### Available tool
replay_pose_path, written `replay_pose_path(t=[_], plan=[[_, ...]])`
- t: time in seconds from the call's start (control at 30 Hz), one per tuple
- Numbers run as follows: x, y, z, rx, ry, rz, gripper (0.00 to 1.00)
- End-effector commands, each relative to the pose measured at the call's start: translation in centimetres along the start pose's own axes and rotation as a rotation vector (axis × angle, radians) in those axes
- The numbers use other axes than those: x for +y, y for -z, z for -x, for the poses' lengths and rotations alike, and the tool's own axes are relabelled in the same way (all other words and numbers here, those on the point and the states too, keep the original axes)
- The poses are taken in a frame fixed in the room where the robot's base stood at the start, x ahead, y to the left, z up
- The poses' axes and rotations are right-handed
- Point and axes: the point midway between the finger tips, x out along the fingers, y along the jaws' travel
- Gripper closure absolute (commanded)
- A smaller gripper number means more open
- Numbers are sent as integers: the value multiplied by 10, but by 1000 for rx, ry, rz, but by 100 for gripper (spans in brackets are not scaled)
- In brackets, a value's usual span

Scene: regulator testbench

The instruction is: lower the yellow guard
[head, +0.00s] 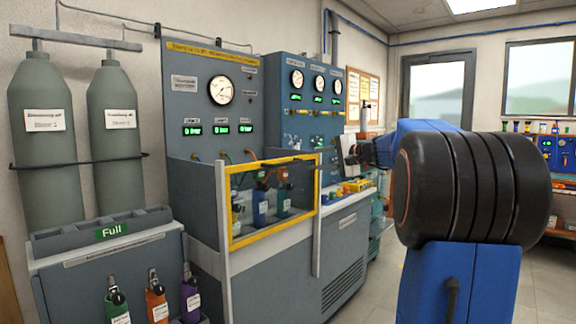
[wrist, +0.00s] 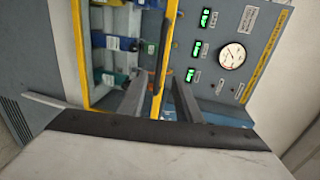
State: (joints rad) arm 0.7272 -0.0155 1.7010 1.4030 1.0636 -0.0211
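The yellow guard (head: 234,204) is a yellow frame with a clear pane, standing upright at the front of the grey test bench. Bottles show through the pane. My gripper (head: 272,162) reaches in from the right at the height of the guard's top rail. In the wrist view, the yellow guard (wrist: 72,60) shows turned on its side, and one yellow bar runs between the two grey fingers of my gripper (wrist: 158,82). The fingers are apart, with visible gaps to the bar. Contact with the bar cannot be made out.
A panel with a round gauge (head: 221,90) and green displays rises behind the guard. Two grey cylinders (head: 44,140) stand at the left above a "Full" rack (head: 75,245) with small bottles. A second gauge panel (head: 285,75) stands behind. The floor at right is clear.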

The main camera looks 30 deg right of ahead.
Motion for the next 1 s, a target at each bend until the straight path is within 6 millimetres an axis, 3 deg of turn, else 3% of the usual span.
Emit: replay_pose_path(t=[0.6, 0.8, 1.0], plan=[[1, -1, -108, -2, -1, 0, 69], [1, -1, -127, -1, -1, 0, 69], [1, -1, -132, 0, -1, 1, 69]])
